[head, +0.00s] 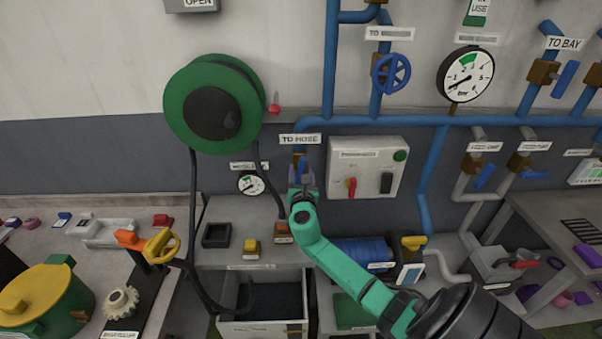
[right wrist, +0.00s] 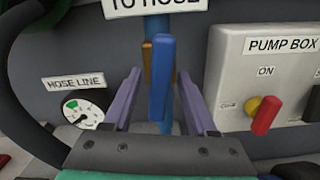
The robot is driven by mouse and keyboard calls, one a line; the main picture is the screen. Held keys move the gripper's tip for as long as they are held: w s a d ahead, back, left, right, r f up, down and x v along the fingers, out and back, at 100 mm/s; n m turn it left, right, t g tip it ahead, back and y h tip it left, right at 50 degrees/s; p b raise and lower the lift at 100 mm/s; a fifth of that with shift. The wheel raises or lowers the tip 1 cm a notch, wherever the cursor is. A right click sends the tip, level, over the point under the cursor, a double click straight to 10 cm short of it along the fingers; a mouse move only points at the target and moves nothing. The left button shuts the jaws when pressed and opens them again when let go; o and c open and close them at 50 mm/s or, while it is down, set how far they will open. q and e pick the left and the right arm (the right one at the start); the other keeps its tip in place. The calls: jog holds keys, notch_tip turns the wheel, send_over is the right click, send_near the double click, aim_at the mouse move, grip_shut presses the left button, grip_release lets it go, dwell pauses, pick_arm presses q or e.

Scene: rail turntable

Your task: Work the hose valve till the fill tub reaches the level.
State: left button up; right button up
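The hose valve has a blue lever (right wrist: 160,80) under the "TO HOSE" sign (right wrist: 155,4), which also shows in the head view (head: 300,139). My right gripper (head: 301,172) is at the valve. In the right wrist view its two purple fingers (right wrist: 158,101) stand open on either side of the lever, with a gap on each side. In the head view the gripper mostly hides the lever. A grey open tub (head: 262,328) with a dark inside stands below; I cannot make out a level mark. My left gripper is not in view.
The hose line gauge (head: 250,183) and the pump box (head: 394,149) flank the valve; the box's red knob (right wrist: 265,116) is near "ON". A green hose reel (head: 180,105) hangs at left with black hose running down. A yellow-green pot (head: 50,298) stands lower left.

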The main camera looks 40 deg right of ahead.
jog(key=b+v, duration=0.3)
jog(key=v, duration=1.1)
jog(key=shift+s+a, duration=0.2)
jog(key=shift+a, duration=0.05)
dwell(6.3)
